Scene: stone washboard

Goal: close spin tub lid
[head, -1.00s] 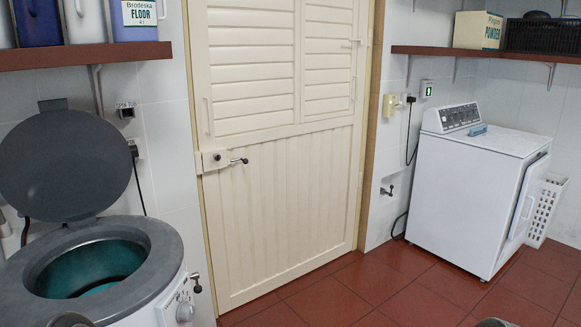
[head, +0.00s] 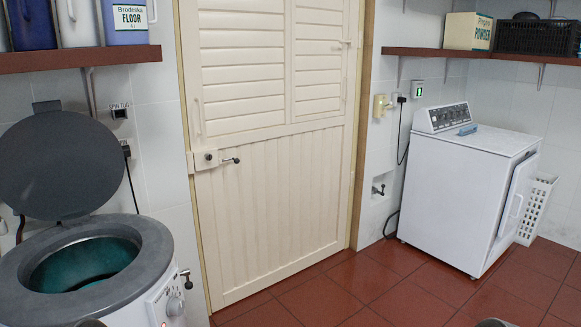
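The spin tub (head: 150,292) stands at the lower left, a white body with a grey rim and a teal inside. Its round dark grey lid (head: 62,165) is open, tilted up at the back of the rim and leaning toward the wall. A control panel with a knob (head: 173,308) is on its front right side. Small dark rounded parts at the bottom edge, one by the tub and one near the right, seem to be mine. Neither gripper's fingers can be made out.
A cream louvred door (head: 270,170) is in the middle. A white dryer-like machine (head: 460,190) stands at the right, with a white basket (head: 536,210) beside it. A shelf (head: 80,58) with containers hangs above the lid. The red tiled floor (head: 390,285) is clear.

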